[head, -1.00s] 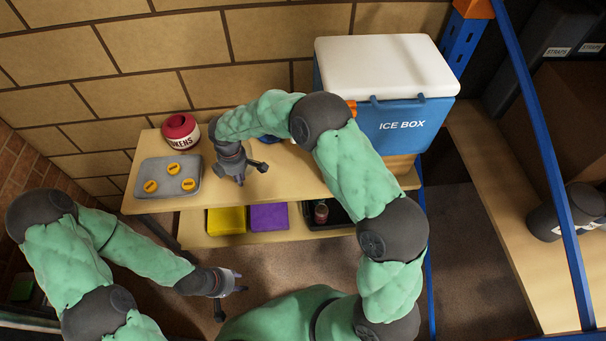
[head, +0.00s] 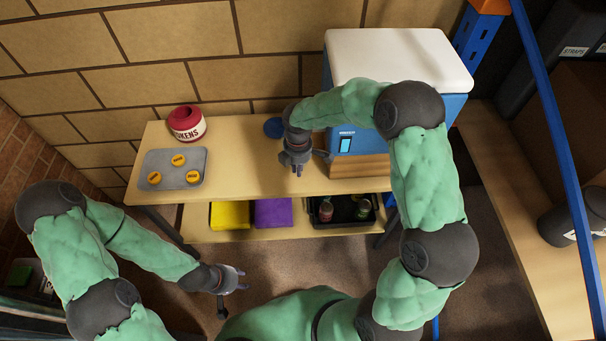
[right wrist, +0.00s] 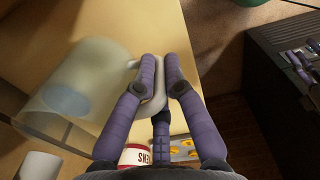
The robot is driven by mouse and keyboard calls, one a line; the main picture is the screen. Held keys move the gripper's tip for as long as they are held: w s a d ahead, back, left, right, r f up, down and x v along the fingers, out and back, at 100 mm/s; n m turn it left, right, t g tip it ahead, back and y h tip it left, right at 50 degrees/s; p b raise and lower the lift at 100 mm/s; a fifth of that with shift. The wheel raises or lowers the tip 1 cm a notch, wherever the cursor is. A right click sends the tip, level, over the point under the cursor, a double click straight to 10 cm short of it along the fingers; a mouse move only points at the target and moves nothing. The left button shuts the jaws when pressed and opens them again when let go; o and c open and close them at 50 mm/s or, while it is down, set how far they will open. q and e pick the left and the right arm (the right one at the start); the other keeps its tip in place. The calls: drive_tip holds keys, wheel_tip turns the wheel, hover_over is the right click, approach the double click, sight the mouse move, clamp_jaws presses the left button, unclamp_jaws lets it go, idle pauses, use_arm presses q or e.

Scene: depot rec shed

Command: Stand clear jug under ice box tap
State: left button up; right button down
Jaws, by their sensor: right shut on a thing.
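In the right wrist view my right gripper (right wrist: 160,75) is shut on the handle of the clear jug (right wrist: 95,70), whose body extends to the left. In the head view this gripper (head: 297,165) is over the shelf top, just left of the ice box (head: 455,105); the jug cannot be made out there. The ice box has a white lid and stands on a wooden block (head: 360,167). My arm covers part of its front, and I cannot make out the tap clearly. My left gripper (head: 238,284) is open and empty, low in front of the shelf.
A red tokens tin (head: 187,124) and a grey tray (head: 172,179) with yellow tokens are at the left of the shelf top. A blue disc (head: 273,127) lies near the wall. Below are yellow and purple items and a black crate (head: 343,221) with bottles. The middle top is clear.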

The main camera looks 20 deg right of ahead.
drive_tip(key=shift+s+d+f+b, duration=0.1)
drive_tip(key=shift+d+f+b, duration=0.2)
drive_tip(key=shift+f, duration=0.25)
drive_tip(key=shift+s+d+f+b, duration=0.1)
drive_tip(key=shift+d+f+b, duration=0.15)
drive_tip(key=shift+f, duration=0.35)
drive_tip(key=shift+d+f+b, duration=0.2)
drive_tip(key=shift+f+b, duration=0.15)
drive_tip(key=shift+f, duration=0.2)
drive_tip(key=shift+f, duration=0.2)
drive_tip(key=c, duration=1.3)
unclamp_jaws()
